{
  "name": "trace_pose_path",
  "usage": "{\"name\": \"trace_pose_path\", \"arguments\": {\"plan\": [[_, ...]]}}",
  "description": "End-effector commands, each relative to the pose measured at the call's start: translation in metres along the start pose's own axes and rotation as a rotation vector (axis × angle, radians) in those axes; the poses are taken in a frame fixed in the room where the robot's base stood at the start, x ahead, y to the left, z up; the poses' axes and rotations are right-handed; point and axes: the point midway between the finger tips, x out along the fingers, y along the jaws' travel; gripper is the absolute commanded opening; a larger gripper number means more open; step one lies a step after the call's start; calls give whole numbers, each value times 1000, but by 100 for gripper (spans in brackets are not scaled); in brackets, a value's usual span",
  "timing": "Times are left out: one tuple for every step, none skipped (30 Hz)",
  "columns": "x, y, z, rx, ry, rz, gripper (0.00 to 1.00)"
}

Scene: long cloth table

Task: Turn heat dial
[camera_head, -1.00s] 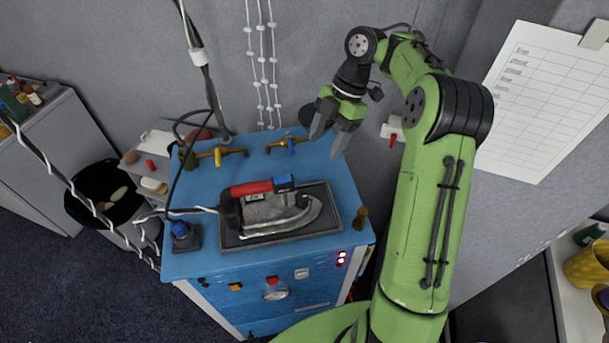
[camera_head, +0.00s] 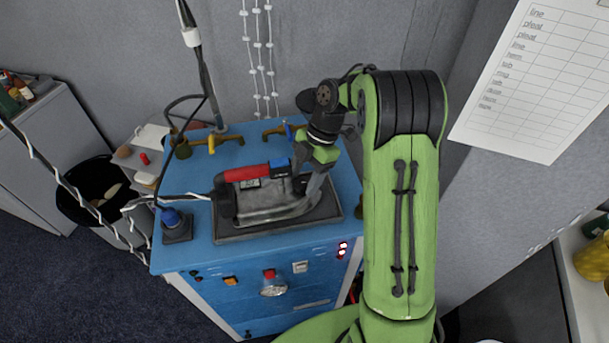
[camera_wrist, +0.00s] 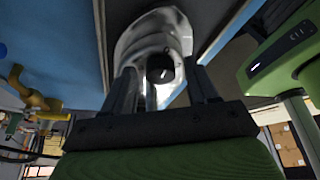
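An iron with a silver body (camera_head: 275,208) and a red handle (camera_head: 247,172) lies on a dark rest plate (camera_head: 325,212) on the blue cabinet. My gripper (camera_head: 308,188) points down at the right end of the iron and hides part of it. In the wrist view, a small dark round dial (camera_wrist: 160,68) with a white mark sits on the silver body. My gripper's fingers (camera_wrist: 165,85) are apart, one on each side of the dial. I cannot tell whether they touch it.
A cable runs from the iron leftward.

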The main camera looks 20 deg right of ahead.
Motion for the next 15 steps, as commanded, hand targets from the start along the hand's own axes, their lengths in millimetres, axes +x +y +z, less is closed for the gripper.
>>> {"name": "trace_pose_path", "arguments": {"plan": [[0, 0, 0, 0, 0, 0, 50], [0, 0, 0, 0, 0, 0, 45], [0, 0, 0, 0, 0, 0, 39], [0, 0, 0, 0, 0, 0, 34], [0, 0, 0, 0, 0, 0, 30], [0, 0, 0, 0, 0, 0, 24], [0, 0, 0, 0, 0, 0, 19], [0, 0, 0, 0, 0, 0, 14], [0, 0, 0, 0, 0, 0, 8], [0, 0, 0, 0, 0, 0, 6], [0, 0, 0, 1, 0, 0, 6], [0, 0, 0, 1, 0, 1, 6], [0, 0, 0, 3, 0, 1, 6], [0, 0, 0, 5, 0, 2, 6], [0, 0, 0, 10, 0, 4, 6]]}}
